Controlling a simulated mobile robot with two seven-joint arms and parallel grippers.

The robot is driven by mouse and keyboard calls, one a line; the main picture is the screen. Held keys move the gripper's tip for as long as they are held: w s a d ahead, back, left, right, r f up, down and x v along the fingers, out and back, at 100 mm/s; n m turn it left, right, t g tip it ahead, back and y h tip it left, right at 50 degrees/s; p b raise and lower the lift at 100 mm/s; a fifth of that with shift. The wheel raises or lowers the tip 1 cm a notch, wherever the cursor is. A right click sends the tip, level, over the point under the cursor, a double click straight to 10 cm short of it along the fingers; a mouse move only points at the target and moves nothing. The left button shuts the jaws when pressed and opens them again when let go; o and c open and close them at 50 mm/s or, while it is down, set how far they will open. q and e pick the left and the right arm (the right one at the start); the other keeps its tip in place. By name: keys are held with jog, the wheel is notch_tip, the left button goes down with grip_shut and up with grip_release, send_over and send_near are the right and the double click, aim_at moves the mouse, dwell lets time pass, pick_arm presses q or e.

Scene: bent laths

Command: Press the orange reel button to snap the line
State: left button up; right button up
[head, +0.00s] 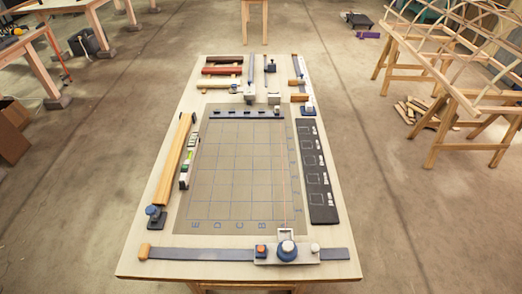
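A small orange button (261,249) sits on a pale grey block (270,259) at the near edge of the table. A round dark blue and white reel (287,250) stands on the same block, just right of the button. The block sits on a long blue-grey bar (205,254) with a wooden end at left. A faint thin line (283,190) appears to run from near the reel up the gridded board (215,170) toward its far edge. Neither of my grippers shows, and nothing covers the button.
A wooden bar (174,160) and a spirit level (190,160) lie left of the board. A dark strip with several outlined squares (316,165) lies right of it. Several tools and colored bars (222,70) fill the table's far end.

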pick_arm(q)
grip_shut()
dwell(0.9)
